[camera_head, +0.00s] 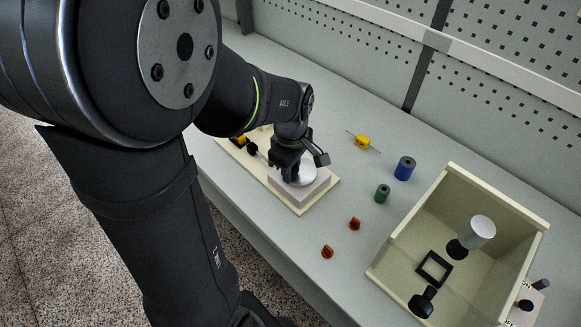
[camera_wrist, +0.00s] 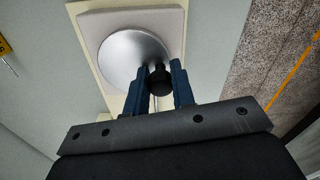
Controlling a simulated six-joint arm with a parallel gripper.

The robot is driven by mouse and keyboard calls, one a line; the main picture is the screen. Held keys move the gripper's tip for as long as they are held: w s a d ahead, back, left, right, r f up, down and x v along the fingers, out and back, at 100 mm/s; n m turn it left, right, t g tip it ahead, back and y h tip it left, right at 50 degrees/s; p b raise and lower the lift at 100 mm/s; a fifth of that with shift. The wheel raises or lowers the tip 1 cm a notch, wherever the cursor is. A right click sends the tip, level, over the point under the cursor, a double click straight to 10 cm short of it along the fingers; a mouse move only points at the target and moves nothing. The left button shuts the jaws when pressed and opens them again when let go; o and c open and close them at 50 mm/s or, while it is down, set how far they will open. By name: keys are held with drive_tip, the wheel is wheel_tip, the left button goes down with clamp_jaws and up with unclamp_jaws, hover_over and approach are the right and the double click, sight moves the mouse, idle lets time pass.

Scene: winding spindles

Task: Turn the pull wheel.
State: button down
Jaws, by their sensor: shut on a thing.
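The pull wheel is a silver disc (camera_wrist: 124,58) on a light grey block (camera_wrist: 88,22) in the wrist view. In the head view the disc (camera_head: 303,176) shows partly behind my gripper. A black knob (camera_wrist: 160,78) stands near the disc's edge. My gripper (camera_wrist: 160,84) has its blue fingers on both sides of this knob and is shut on it. In the head view my gripper (camera_head: 291,170) is over the disc, and the knob is hidden there.
The block sits on a cream board (camera_head: 318,198). To the right lie a yellow part (camera_head: 362,142), a blue cylinder (camera_head: 404,168), a green cylinder (camera_head: 382,193) and two orange-red pieces (camera_head: 355,223). A cream bin (camera_head: 497,203) holding loose parts stands at right. A perforated wall runs behind.

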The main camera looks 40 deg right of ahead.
idle(0.3)
drive_tip(key=c, duration=1.2)
unclamp_jaws()
wheel_tip(320, 180, up, 18)
drive_tip(key=shift+f, duration=0.25)
wheel_tip(320, 180, down, 18)
drive_tip(key=shift+r, duration=0.2)
drive_tip(key=shift+r, duration=0.1)
